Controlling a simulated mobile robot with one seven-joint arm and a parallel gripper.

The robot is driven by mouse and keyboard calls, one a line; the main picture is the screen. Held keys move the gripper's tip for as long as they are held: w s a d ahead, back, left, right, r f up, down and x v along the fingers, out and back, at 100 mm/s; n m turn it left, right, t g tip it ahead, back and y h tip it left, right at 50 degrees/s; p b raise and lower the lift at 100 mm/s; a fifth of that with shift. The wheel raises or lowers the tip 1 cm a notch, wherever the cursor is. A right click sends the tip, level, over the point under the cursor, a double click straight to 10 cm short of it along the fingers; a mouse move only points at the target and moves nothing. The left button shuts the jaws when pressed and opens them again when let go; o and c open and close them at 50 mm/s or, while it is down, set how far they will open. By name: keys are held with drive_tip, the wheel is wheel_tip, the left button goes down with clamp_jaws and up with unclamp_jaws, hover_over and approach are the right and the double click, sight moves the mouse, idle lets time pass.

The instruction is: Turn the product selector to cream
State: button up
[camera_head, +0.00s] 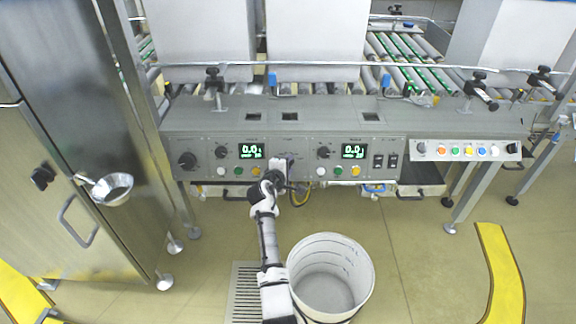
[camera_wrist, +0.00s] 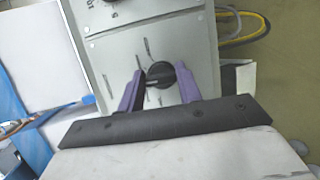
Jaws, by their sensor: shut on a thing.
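In the wrist view, a round black selector knob (camera_wrist: 158,76) sits on a grey panel (camera_wrist: 120,62) with short dark marks around it. My gripper (camera_wrist: 160,73) has its two purple fingers on either side of the knob and is shut on it. The writing at the marks is too small to read, so I cannot tell which setting it points to. In the head view, my gripper (camera_head: 280,172) is at the front of the grey control console (camera_head: 300,120), between two displays. My wrist hides the knob there.
Green-lit displays (camera_head: 252,150) and (camera_head: 354,150) with coloured buttons flank my gripper. A white bucket (camera_head: 366,270) stands on the floor beside my arm. A steel cabinet (camera_head: 70,130) with a ladle (camera_head: 112,188) is at left.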

idle(0.3)
drive_tip(key=o, duration=1)
drive_tip(key=p+v, duration=0.1)
drive_tip(key=v, duration=1.3)
drive_tip(key=shift+w, duration=0.1)
